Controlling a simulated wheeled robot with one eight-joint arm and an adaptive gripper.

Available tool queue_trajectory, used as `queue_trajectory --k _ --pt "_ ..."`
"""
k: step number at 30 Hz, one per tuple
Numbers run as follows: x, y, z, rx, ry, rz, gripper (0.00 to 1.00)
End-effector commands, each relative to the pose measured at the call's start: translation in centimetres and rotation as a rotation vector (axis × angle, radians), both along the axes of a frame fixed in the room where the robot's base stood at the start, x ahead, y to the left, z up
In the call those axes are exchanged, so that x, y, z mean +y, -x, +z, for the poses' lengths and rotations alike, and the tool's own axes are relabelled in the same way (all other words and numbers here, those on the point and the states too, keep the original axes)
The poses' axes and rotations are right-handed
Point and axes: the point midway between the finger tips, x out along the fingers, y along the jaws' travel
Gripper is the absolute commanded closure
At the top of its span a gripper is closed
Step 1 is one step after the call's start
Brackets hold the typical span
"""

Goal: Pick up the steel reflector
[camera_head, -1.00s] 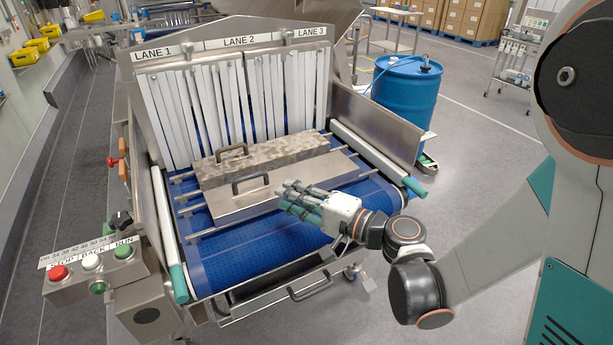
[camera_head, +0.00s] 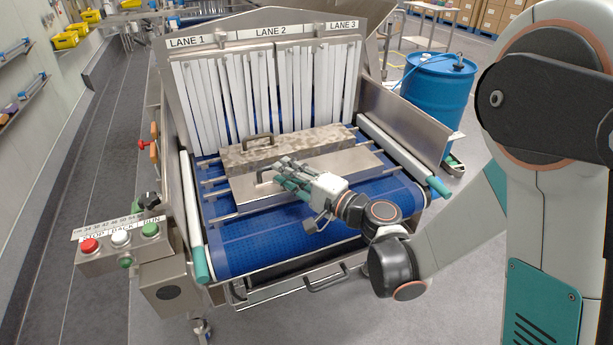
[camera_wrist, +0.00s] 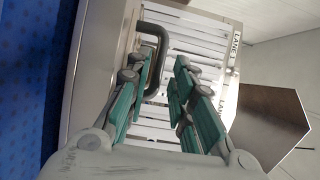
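A smooth steel reflector bar (camera_head: 246,191) with a dark handle (camera_head: 262,176) lies across the blue conveyor, nearest me. Behind it lies a similar bar with a mottled, dimpled surface (camera_head: 305,149) and its own handle (camera_head: 257,141). I cannot tell from the frames which one the task names. My gripper (camera_head: 280,174) is over the smooth bar, fingers pointing left at its handle. The wrist view shows the gripper (camera_wrist: 163,70) open, with a dark handle (camera_wrist: 158,45) just beyond and between the fingertips. The fingers partly hide the handle in the head view.
White strip curtains (camera_head: 265,90) hang behind the bars under lane labels. Steel side walls (camera_head: 405,130) flank the belt (camera_head: 275,245). A button box (camera_head: 120,245) stands at left front, a blue drum (camera_head: 437,90) at right. The belt's front part is clear.

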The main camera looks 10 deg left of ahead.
Motion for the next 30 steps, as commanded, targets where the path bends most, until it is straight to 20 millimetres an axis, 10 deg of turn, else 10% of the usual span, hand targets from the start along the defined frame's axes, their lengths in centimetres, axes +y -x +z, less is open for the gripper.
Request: queue_trajectory --k 9,16,19,30 --pt "3.5 -2.3 -0.3 0.000 0.000 0.000 0.78" --pt "3.6 -2.4 -0.2 -0.001 -0.001 -0.001 0.78" --pt "3.6 -2.4 -0.2 -0.001 -0.001 -0.001 1.00" --pt "3.6 -2.4 -0.2 -0.002 0.001 -0.001 1.00"
